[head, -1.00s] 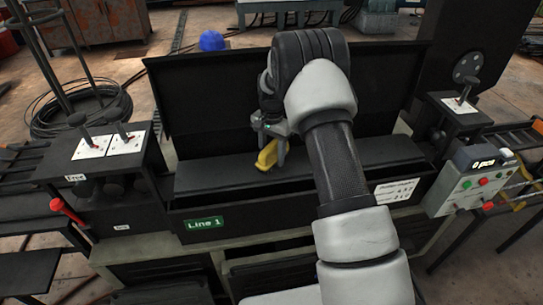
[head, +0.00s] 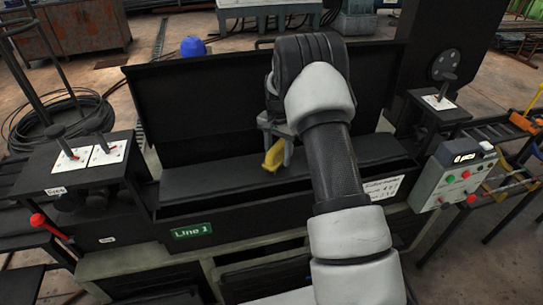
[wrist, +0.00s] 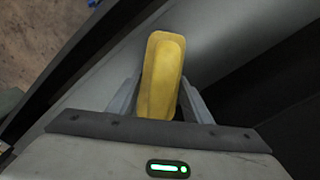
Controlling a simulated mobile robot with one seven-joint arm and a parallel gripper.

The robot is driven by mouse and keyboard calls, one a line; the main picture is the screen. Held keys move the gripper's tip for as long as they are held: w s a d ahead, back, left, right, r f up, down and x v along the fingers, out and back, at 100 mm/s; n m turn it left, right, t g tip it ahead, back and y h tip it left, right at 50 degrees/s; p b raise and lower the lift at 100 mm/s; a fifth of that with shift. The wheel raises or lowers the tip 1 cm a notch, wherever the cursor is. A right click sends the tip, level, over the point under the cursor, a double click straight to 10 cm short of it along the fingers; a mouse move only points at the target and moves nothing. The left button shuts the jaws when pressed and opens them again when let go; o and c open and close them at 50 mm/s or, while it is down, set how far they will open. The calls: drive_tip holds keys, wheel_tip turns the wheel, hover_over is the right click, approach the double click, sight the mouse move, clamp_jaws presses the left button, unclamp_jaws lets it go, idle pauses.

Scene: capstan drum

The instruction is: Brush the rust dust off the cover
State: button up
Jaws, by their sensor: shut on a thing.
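My gripper (head: 276,143) is shut on a yellow brush (head: 273,157), low over the black cover (head: 205,177) of the Line 1 machine. In the wrist view the yellow brush (wrist: 163,75) stands between the two grey fingers of my gripper (wrist: 160,100). Its bristles are hidden, so I cannot tell whether they touch the cover. The cover is a long flat dark surface in front of a raised black panel (head: 200,110). No rust dust can be made out on it. My arm hides part of the cover's right side.
A lever box (head: 90,160) with a red-knobbed handle (head: 38,220) stands at the left. Another lever box (head: 438,105) and a grey button box (head: 460,175) stand at the right. The left part of the cover is clear.

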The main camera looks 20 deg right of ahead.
sight(257, 167)
drive_tip(key=shift+d, duration=7.4)
drive_tip(key=shift+a, duration=0.15)
drive_tip(key=shift+a, duration=1.75)
drive_tip(key=shift+s+a+f, duration=0.1)
drive_tip(key=shift+a+f, duration=0.05)
drive_tip(key=shift+a, duration=2.1)
drive_tip(key=shift+a+r, duration=0.2)
drive_tip(key=shift+a, duration=4.95)
drive_tip(key=shift+a+f, duration=0.2)
drive_tip(key=shift+a, duration=1.65)
drive_tip(key=shift+r, duration=0.1)
